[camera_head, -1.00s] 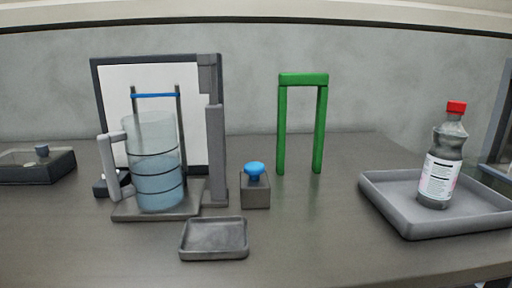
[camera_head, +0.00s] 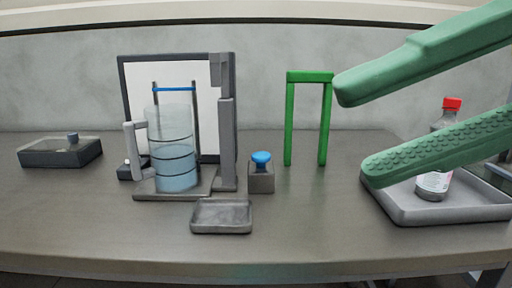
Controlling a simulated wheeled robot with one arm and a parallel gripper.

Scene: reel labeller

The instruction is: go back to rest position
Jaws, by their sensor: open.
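My gripper (camera_head: 355,130) has its two long green fingers reaching in from the right edge. The fingers are apart with nothing between their tips. In the picture they lie in front of the grey tray on the right and partly cover the bottle (camera_head: 434,184). The bottle has a red cap and a white label, and it stands upright in the tray; its middle is hidden by the lower finger. No object is held.
A grey tray (camera_head: 440,214) sits at the table's right. A green arch (camera_head: 309,76), a block with a blue knob (camera_head: 261,181), a small grey tray (camera_head: 221,218), a banded clear jug (camera_head: 172,150) on a stand and a dark box (camera_head: 60,153) occupy the table (camera_head: 330,225). Its front middle is clear.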

